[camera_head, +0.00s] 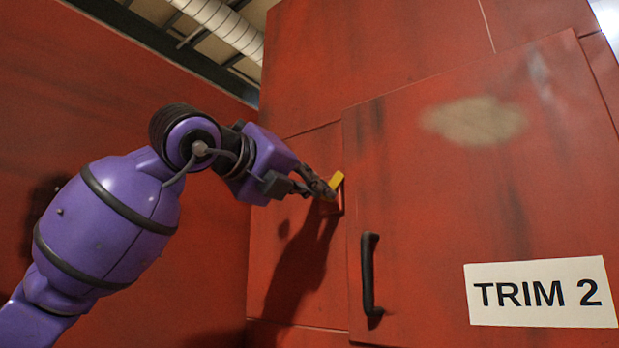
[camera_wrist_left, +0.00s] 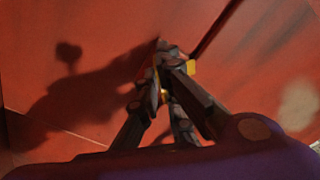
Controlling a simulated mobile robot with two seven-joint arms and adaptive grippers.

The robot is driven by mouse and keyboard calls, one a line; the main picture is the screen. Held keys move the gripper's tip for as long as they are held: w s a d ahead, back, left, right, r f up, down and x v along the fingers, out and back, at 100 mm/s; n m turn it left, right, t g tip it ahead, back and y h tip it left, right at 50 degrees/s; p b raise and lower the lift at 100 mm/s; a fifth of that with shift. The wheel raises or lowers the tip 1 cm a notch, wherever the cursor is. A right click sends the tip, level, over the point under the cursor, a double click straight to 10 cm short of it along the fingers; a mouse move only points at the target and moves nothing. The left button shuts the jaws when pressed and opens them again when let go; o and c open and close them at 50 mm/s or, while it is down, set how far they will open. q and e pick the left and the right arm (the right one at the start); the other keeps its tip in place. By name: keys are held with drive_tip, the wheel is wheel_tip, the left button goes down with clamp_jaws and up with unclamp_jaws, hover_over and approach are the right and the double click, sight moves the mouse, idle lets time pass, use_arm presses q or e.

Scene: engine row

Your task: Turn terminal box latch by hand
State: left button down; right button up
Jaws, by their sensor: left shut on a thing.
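The latch (camera_head: 337,181) is a small yellow piece at the left edge of the red terminal box door (camera_head: 430,190). My left gripper (camera_head: 326,191) reaches it from the left and is shut on it. In the left wrist view the gripper fingers (camera_wrist_left: 165,62) meet around the latch, and small bits of yellow (camera_wrist_left: 190,67) show beside them. The fingers hide most of the latch there. The door lies flat in its frame in the head view. My right gripper is in neither view.
A black handle (camera_head: 369,275) stands out from the door below and right of the latch. A white sign (camera_head: 541,292) reading TRIM 2 is at the lower right. A red wall (camera_head: 60,90) stands on the left. A pale worn patch (camera_head: 474,120) marks the upper door.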

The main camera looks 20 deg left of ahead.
use_arm(q)
drive_tip(key=n+p, duration=0.1)
drive_tip(key=n, duration=0.2)
drive_tip(key=n+p, duration=0.1)
drive_tip(key=n, duration=0.2)
drive_tip(key=n+p, duration=0.1)
drive_tip(key=n, duration=0.2)
drive_tip(key=shift+s+a, duration=0.1)
drive_tip(key=shift+a, duration=0.15)
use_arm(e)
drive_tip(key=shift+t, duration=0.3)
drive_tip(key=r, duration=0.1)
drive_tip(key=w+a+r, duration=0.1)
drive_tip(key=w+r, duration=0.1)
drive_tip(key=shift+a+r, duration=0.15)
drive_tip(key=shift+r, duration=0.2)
use_arm(q)
drive_tip(key=c, duration=2.1)
unclamp_jaws()
drive_tip(key=shift+o, duration=0.8)
drive_tip(key=shift+d, duration=0.1)
drive_tip(key=shift+w+f, duration=0.2)
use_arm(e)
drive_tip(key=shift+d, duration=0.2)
use_arm(q)
drive_tip(key=shift+w+d+f, duration=0.1)
drive_tip(key=shift+w, duration=0.05)
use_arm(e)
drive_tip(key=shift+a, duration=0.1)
